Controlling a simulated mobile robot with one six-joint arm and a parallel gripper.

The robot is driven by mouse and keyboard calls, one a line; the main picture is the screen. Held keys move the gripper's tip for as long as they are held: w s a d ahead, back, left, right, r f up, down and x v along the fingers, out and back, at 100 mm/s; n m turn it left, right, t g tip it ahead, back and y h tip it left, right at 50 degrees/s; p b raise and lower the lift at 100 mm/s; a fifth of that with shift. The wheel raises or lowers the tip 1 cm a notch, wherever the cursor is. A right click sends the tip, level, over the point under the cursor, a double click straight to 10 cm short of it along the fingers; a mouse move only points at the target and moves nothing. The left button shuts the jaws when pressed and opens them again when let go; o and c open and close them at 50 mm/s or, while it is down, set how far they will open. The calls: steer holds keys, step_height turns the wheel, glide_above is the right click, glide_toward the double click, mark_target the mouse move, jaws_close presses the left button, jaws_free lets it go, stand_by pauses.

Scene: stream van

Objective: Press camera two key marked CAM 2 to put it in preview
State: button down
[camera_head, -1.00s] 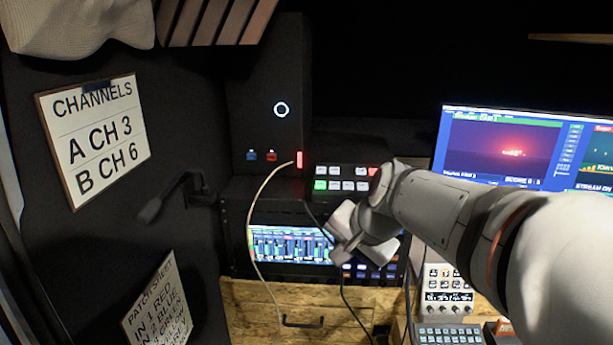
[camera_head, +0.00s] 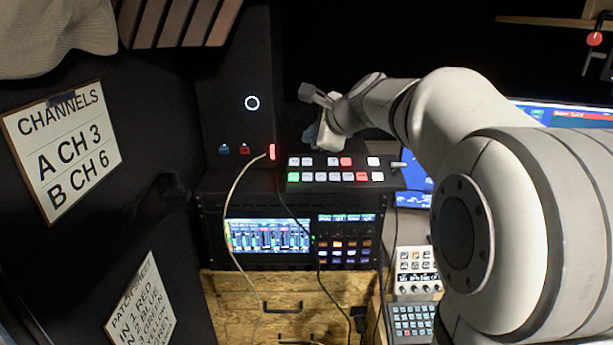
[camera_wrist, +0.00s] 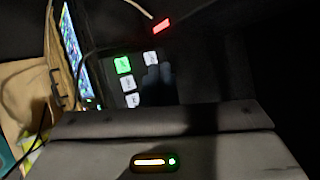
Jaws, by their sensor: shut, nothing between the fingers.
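The switcher panel (camera_head: 300,186) has two rows of small keys and stands on top of the rack. The lower row has a green-lit key (camera_head: 294,177) at its left end and a red-lit key (camera_head: 361,177) to the right; the upper row also has a red-lit key (camera_head: 345,161). The other keys look white. Their labels are too small to read, so I cannot tell which is CAM 2. My gripper (camera_head: 316,134) is shut and empty, above and behind the panel's upper row. The wrist view shows the green key (camera_wrist: 122,65) and white keys (camera_wrist: 127,82) beyond the gripper housing.
A dark tower (camera_head: 235,110) with a ring light stands left of the panel. A thin pale cable (camera_head: 243,190) hangs in front of the rack. The audio rack's screen (camera_head: 268,235) is below the panel. A monitor (camera_head: 415,185) is partly hidden behind my arm.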

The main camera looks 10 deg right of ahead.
steer(key=shift+w+d+f+b, duration=0.1)
steer(key=shift+w+f+b, duration=0.25)
steer(key=shift+f+b, duration=0.95)
steer(key=shift+w+d+f+b, duration=0.1)
steer(key=shift+w+f+b, duration=0.25)
steer(key=shift+f+b, duration=0.9)
steer(key=shift+w+f+b, duration=0.35)
steer(key=shift+f+b, duration=0.5)
steer(key=shift+f, duration=0.85)
steer(key=shift+f+b, duration=0.3)
steer(key=shift+f, duration=0.1)
steer(key=shift+w+f+b, duration=0.15)
steer(key=shift+f+b, duration=0.15)
steer(key=shift+f, duration=0.1)
steer(key=shift+r, duration=0.1)
steer(key=shift+s+r+p, duration=0.2)
steer(key=shift+r+p, duration=0.5)
steer(key=shift+r, duration=0.05)
steer(key=r+p, duration=0.2)
steer(key=s+r+p, duration=0.1)
steer(key=r+p, duration=0.1)
steer(key=r, duration=0.1)
steer(key=shift+s+a, duration=0.1)
